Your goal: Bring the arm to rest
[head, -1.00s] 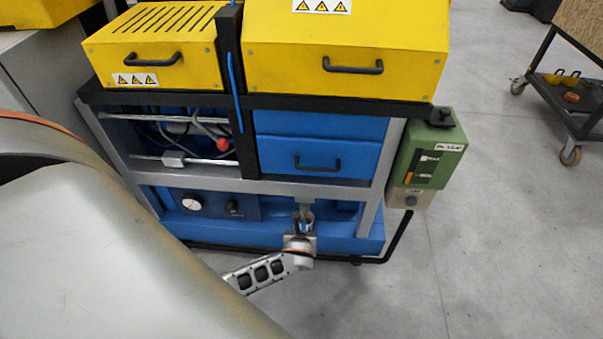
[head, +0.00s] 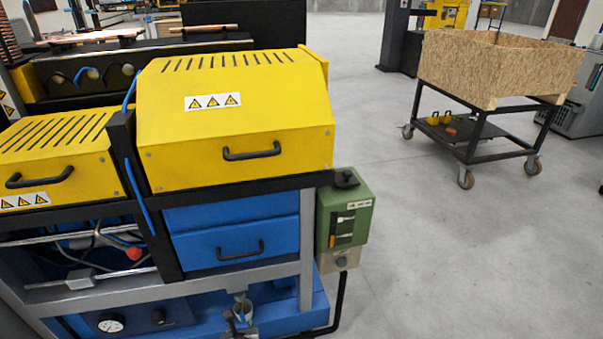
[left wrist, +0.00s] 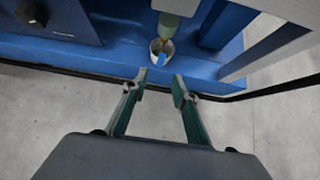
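My left gripper (left wrist: 156,88) is open in the left wrist view, its two green-and-grey fingers apart with nothing between them. It points at the lower front of the blue machine base (left wrist: 115,45). Just beyond the fingertips is a small pale cup (left wrist: 162,50) with something blue in it, under a nozzle-like fitting (left wrist: 175,22). In the head view, the cup (head: 242,308) shows at the bottom edge; little of my left gripper can be made out there. My right gripper is in neither view.
The machine with yellow covers (head: 235,115) and a green control box (head: 344,222) fills the left. Copper-coloured tubes (head: 88,37) lie behind it. A wheeled cart with a wooden box (head: 495,70) stands at the right. The grey floor between is clear.

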